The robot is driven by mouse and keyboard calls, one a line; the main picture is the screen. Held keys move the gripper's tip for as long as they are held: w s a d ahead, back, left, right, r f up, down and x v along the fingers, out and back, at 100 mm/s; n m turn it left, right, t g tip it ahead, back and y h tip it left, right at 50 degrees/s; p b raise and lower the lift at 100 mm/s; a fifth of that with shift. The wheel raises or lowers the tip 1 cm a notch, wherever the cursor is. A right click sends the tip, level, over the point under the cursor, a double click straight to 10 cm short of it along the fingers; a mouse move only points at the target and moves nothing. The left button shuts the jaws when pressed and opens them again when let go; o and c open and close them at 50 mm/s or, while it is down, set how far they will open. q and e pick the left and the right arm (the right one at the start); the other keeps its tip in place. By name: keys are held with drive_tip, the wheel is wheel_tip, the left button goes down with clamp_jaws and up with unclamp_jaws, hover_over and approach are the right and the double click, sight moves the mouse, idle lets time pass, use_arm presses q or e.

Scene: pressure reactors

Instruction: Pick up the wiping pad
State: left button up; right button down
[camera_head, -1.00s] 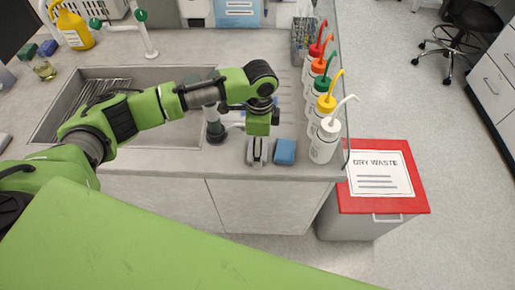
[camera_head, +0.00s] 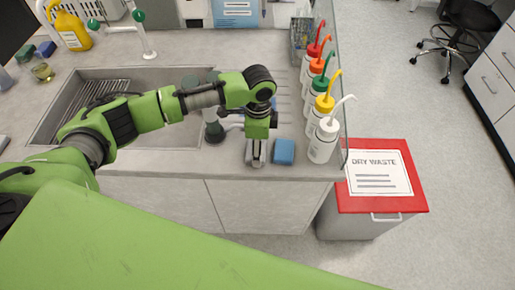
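A blue wiping pad (camera_head: 284,151) lies on the counter near its front edge, to the right of the sink. My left gripper (camera_head: 256,158) points down just to the left of the pad, with a small gap between them in the picture. The fingers are small and seen from above, so I cannot tell whether they are apart or closed. The pad is outside the gripper. My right gripper is not in view.
Wash bottles with coloured caps, the nearest white (camera_head: 323,141), stand in a row right of the pad beside a clear panel. The sink (camera_head: 60,112) lies left. A red-lidded dry waste bin (camera_head: 382,205) stands on the floor at the right.

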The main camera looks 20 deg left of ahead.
use_arm(q)
drive_tip(key=shift+r, duration=0.35)
drive_tip(key=s+r+b, duration=0.3)
drive_tip(key=s+r, duration=0.9)
drive_tip(key=s, duration=0.2)
drive_tip(key=shift+w, duration=0.1)
drive_tip(key=shift+c, duration=0.9)
